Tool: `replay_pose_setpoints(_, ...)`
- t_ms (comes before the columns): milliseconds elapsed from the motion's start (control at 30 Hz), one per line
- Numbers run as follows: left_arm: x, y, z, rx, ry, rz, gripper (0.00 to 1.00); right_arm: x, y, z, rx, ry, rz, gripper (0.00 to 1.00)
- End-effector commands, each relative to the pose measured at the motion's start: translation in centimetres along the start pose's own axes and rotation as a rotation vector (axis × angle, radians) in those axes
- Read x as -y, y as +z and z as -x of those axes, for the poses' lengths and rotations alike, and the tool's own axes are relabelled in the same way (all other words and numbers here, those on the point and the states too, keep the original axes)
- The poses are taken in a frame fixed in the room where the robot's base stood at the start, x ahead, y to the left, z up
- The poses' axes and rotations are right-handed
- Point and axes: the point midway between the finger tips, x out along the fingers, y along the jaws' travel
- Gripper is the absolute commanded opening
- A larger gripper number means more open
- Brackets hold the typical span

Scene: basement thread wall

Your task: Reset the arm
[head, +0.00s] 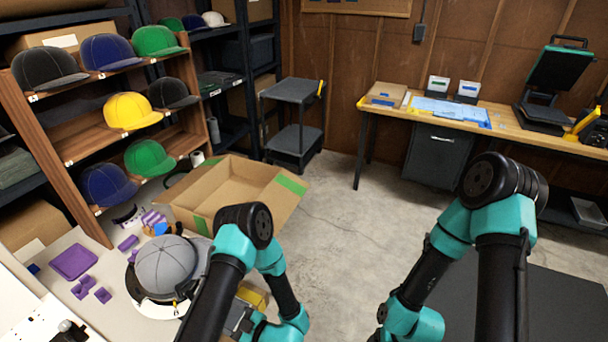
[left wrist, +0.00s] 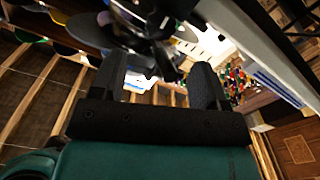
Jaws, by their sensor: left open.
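My left gripper (left wrist: 158,80) is open, its two dark fingers spread apart in the left wrist view, with no object clearly held between them. In the head view my left arm bends over the left work surface, and its wrist is low beside the grey cap (head: 165,263); my own arm hides part of that area. The grey cap sits on a round, dark-rimmed stand. I cannot tell whether the gripper touches the cap or stand. My right arm is bent on the right of the head view, and its gripper is out of view.
An open cardboard box (head: 232,190) stands just behind the left arm. A wooden shelf (head: 100,152) holds several coloured caps at left. Purple pieces (head: 75,262) lie on the white table. A wooden bench (head: 537,131) stands at the back right. Concrete floor between is clear.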

Motion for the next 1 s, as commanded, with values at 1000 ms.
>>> replay_pose_setpoints(1000, -0.1, 0.0, -3.2, 0.001, 0.002, 0.0, 0.68, 0.0, 0.0, 0.0, 0.0, 0.0, 0.0, 0.68)
